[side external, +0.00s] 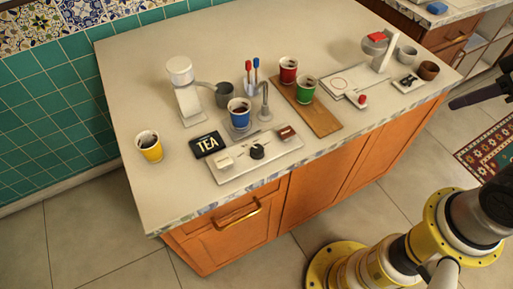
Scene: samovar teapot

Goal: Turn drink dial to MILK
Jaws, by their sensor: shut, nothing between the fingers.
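The drink dial (257,151) is a small black knob on a pale flat panel (232,176) near the counter's front edge. A cream block (226,162) sits to its left and a dark red block (286,132) to its right; their lettering is too small to read. A black sign (208,144) reading TEA stands beside the panel. The dial's pointing direction is too small to tell. My gripper (455,103) shows only as a dark, partly cut-off shape at the right edge, its fingers together, far from the dial and touching nothing.
A blue cup (239,113) stands by a grey spout (265,103) behind the dial. A yellow cup (149,146) is at left. The space above the counter front is free.

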